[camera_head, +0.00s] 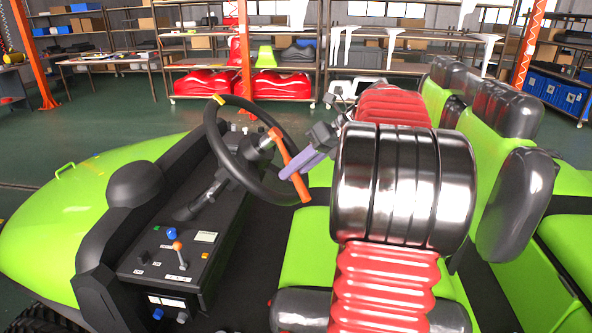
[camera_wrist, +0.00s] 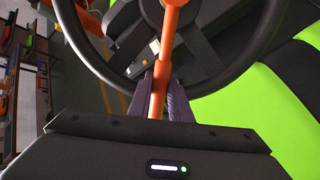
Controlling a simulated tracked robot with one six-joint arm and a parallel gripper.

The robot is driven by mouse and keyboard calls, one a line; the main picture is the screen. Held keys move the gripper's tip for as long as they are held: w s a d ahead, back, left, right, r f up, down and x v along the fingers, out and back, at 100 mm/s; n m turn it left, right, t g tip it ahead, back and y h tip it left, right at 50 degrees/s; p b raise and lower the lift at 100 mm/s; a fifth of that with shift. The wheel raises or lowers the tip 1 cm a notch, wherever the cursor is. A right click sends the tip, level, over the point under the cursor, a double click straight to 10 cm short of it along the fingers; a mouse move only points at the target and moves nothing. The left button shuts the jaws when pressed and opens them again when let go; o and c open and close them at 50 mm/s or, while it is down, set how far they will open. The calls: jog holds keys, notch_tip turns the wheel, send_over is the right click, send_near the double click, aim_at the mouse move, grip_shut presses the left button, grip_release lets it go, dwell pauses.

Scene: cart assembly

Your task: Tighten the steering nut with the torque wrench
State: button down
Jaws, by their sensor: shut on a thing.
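The torque wrench (camera_head: 280,146) is an orange bar slanting across the right side of the black steering wheel (camera_head: 210,134). Its upper end is by the wheel's hub, and its lower end overlaps the rim in the picture. My gripper (camera_head: 290,172) has purple fingers and is shut on the wrench's shaft. In the wrist view, the wrench (camera_wrist: 167,50) runs up from between my fingers (camera_wrist: 159,100) across the wheel (camera_wrist: 90,50). The steering nut cannot be made out. I cannot tell whether the wrench head sits on it.
The green cart's dashboard (camera_head: 160,245) with a lever and knobs lies below the wheel. Green and black seats (camera_head: 515,205) stand at the right. Shelves and a table (camera_head: 110,64) line the back, with open green floor before them.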

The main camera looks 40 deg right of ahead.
jog(key=shift+w+a+f, duration=0.15)
jog(key=shift+w+f, duration=0.05)
dwell(0.4)
